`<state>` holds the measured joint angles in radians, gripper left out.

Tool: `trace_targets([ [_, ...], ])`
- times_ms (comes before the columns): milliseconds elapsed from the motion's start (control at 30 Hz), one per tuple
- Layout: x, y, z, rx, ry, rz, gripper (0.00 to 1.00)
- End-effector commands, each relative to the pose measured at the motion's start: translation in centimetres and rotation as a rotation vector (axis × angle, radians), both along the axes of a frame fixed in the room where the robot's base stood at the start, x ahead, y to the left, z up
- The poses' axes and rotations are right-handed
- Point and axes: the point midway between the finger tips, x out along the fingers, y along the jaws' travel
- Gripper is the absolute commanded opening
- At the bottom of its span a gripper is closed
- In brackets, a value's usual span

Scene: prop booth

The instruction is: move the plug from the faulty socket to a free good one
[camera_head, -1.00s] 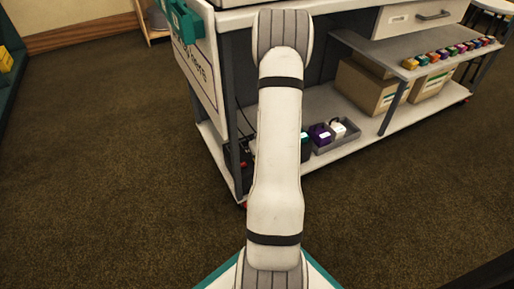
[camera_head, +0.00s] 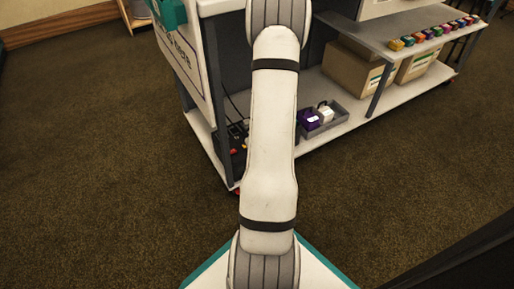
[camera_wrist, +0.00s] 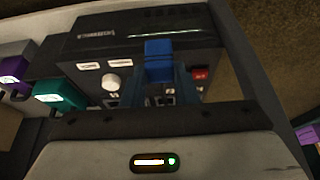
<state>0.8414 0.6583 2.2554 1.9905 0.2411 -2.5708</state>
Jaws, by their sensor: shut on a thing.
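A black socket box (camera_wrist: 125,22) with white labels, a white round knob or plug (camera_wrist: 110,82) and a red switch (camera_wrist: 200,74) fills the upper wrist view. My gripper (camera_wrist: 160,78) is at its front, shut on a blue plug (camera_wrist: 158,52). Dark openings show low on the box beside the fingers; whether the plug sits in a socket or apart from it I cannot tell. In the head view my arm hides the gripper and the plug. A dark unit with red spots (camera_head: 237,140) stands on the cart's lower shelf, partly behind my arm.
A teal block (camera_wrist: 60,95) and a purple block (camera_wrist: 14,72) lie left of the box. A grey tray (camera_head: 335,120) holds purple and white items. Cardboard boxes (camera_head: 350,75) stand further right on the shelf. A cart post (camera_head: 222,148) is close to my arm. Carpet lies open in front.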

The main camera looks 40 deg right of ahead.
Motion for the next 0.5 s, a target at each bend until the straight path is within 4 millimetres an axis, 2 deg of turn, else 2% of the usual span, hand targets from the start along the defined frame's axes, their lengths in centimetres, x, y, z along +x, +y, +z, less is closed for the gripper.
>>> trace_targets([
  [500,0.56,-0.34,0.52,-0.001,-0.001,0.004,0.04],
])
